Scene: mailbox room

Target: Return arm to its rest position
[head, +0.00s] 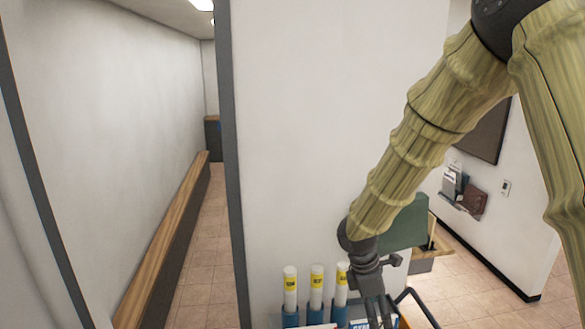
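My arm, with its wood-like yellow-green links, comes in from the upper right and reaches down to the bottom centre-right. My gripper (379,312) is dark grey and points down at the bottom edge. Its fingertips are partly cut off and overlap dark and blue things below, so I cannot tell whether it is open or shut. No held object is clear. It is just right of three white tubes with yellow labels: the left tube (290,289), the middle tube (317,288) and the right tube (342,284).
A white wall (315,130) stands behind the tubes. A corridor with a wood-topped ledge (165,245) runs back at left. A green panel (407,226) is behind the wrist. A wall rack (463,190) hangs at right. Tiled floor (475,288) is open at lower right.

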